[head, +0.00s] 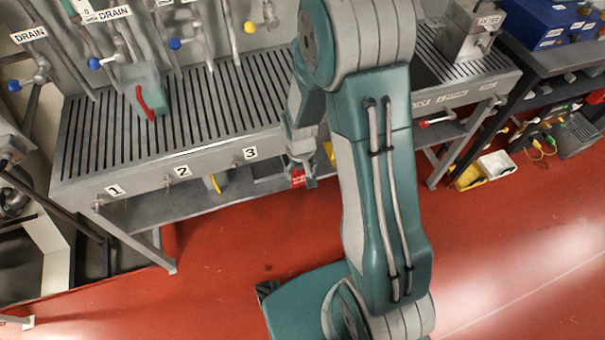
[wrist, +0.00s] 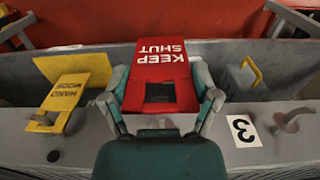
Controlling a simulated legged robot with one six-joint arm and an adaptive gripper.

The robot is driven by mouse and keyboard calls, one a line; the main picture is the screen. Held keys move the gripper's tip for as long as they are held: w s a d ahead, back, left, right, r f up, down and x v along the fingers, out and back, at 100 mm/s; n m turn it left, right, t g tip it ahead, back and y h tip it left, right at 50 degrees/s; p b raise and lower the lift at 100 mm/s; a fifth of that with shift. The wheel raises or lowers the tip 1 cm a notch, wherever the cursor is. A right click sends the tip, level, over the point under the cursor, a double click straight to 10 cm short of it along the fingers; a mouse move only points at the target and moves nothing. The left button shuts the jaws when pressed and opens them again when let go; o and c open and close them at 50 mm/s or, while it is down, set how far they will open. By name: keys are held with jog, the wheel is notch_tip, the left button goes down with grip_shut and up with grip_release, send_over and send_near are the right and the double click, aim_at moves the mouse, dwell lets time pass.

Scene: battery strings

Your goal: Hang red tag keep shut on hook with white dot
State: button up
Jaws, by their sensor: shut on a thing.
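The red tag (wrist: 165,62) reads KEEP SHUT, upside down in the wrist view, with a dark square opening in its body. My gripper (wrist: 161,92) is shut on it, one finger along each side. The red tag also shows small in the head view (head: 298,178), just in front of the bench's front rail. In the wrist view a grey hook (wrist: 292,120) sticks out of the rail beside the label 3 (wrist: 242,131). I cannot make out a white dot on any hook. The rail directly behind the gripper is hidden.
A yellow HAND MODE tag (wrist: 63,100) hangs at left in the wrist view, near a black dot (wrist: 53,156). The labels 1 (head: 115,190) and 2 (head: 183,172) mark the rail further left. The slatted bench top (head: 180,130) lies behind.

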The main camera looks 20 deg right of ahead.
jog(key=shift+w+f, duration=0.2)
jog(key=shift+w, duration=2.4)
jog(key=shift+w+f, duration=0.55)
jog(key=shift+w, duration=0.1)
jog(key=o, duration=1)
jog(key=shift+o, duration=0.2)
